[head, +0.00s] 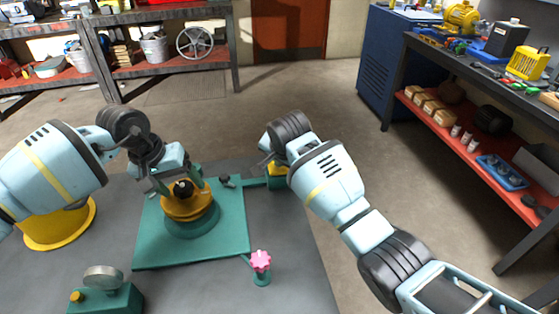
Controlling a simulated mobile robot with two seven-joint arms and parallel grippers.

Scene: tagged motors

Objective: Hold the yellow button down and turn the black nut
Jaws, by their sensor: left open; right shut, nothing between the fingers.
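A black nut (182,187) sits on top of a yellow-orange round part (186,210), which rests on a teal round base on a teal plate (148,252). My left gripper (172,184) is open, just above and around the left of the nut; I cannot tell whether it touches it. My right gripper (268,160) is shut and empty, pointing down at a small teal block with a yellow part (277,183) beside the plate. The gripper and arm partly hide this block, so whether a button there is pressed cannot be seen.
A pink flower-shaped knob (261,261) stands off the plate's near right corner. A teal box (106,299) with a round gauge and small yellow button is at front left. A small black knob (226,180) is on the plate's far side. A workbench (450,55) stands at right.

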